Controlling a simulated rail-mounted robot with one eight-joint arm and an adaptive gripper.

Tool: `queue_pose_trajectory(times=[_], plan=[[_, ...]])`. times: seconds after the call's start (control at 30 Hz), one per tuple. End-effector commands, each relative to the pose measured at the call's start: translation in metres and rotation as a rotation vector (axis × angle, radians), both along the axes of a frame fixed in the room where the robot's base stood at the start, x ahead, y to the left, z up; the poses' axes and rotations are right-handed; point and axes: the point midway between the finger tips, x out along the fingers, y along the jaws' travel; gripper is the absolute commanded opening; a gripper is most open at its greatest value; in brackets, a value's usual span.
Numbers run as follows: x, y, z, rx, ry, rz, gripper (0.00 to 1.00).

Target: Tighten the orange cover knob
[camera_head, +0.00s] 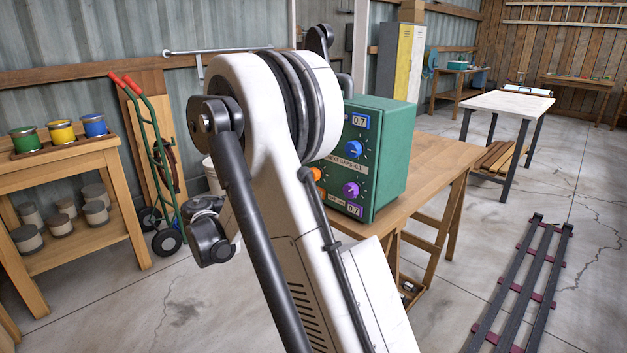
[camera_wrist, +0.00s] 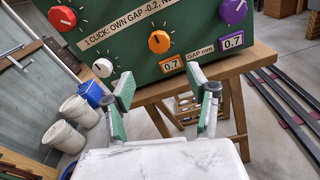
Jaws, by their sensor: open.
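The orange knob (camera_wrist: 159,42) sits on the front of a green box (camera_wrist: 200,38), with a white pointer mark on it pointing roughly up. In the head view the orange knob (camera_head: 316,174) is mostly hidden behind my arm. A small display (camera_wrist: 171,66) beside it reads 0.7. My gripper (camera_wrist: 160,84) is open and empty. Its fingers are below and apart from the orange knob, one toward each side of it in the wrist view. My gripper is hidden in the head view.
Red (camera_wrist: 62,18), white (camera_wrist: 103,67) and purple (camera_wrist: 233,10) knobs share the panel, and a blue knob (camera_head: 354,149) shows in the head view. A label strip (camera_wrist: 150,24) crosses the panel. The box stands on a wooden table (camera_head: 440,160). A hand truck (camera_head: 150,150) stands left.

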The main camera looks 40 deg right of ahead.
Motion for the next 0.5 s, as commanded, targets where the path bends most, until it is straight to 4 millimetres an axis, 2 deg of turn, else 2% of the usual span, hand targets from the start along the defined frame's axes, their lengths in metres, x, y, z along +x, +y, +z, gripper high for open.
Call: queue_pose_trajectory(times=[0.07,0.27,0.37,0.5], plan=[[0.004,-0.002,-0.007,-0.034,0.031,-0.011,0.53],[0.007,-0.007,-0.010,-0.068,0.061,-0.022,0.53],[0.007,-0.016,-0.010,-0.067,0.061,-0.024,0.53],[0.007,-0.039,-0.011,-0.067,0.060,-0.025,0.53]])
